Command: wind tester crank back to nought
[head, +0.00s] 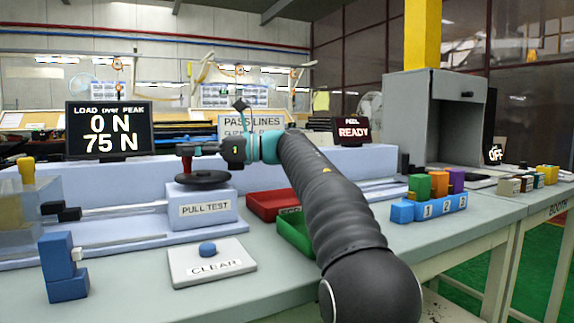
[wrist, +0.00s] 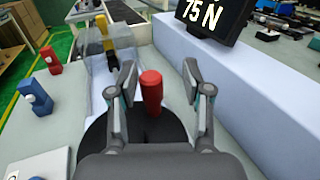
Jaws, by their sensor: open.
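The tester crank is a black disc (head: 203,179) with an upright red handle (head: 186,165), on top of the pale PULL TEST box (head: 206,209). In the wrist view the red handle (wrist: 151,90) stands between the two fingers of my gripper (wrist: 160,82), with a gap visible on each side. The dark crank disc (wrist: 97,145) lies below, partly hidden by my gripper. In the head view my gripper (head: 193,150) is at the handle's top, its jaws open. The load display (head: 109,130) reads 0 N over 75 N.
A blue CLEAR button (head: 207,249) sits on a white plate in front of the tester. Red (head: 270,203) and green (head: 292,238) trays lie to the right, by my arm. A blue block fixture (head: 62,268) stands at left front. A display (head: 352,131) reads REEL READY.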

